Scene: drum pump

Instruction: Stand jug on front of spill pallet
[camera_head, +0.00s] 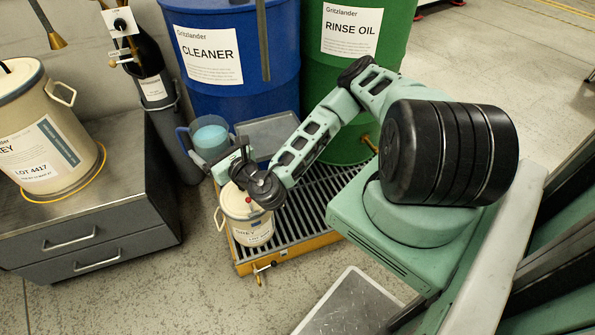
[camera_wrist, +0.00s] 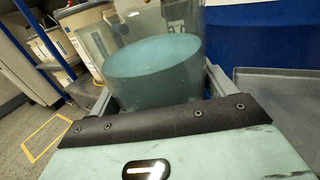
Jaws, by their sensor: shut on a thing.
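The jug (camera_head: 210,134) is clear, with pale blue liquid in it and a handle on its left side. It is upright in front of the blue drum, near the pallet's left edge. My gripper (camera_head: 228,152) is shut on it; in the wrist view the jug (camera_wrist: 155,75) sits between the two fingers. The spill pallet (camera_head: 291,228) has a black slatted grate and a yellow-orange rim. Its front grate shows bare slats, partly behind my arm.
A cream pail (camera_head: 250,232) stands at the pallet's front left corner. Blue (camera_head: 232,90) and green (camera_head: 390,45) drums stand at the back. A grey tray (camera_head: 270,130) lies in front of the blue drum. A drawer cabinet (camera_head: 90,215) with a larger pail (camera_head: 42,130) stands left.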

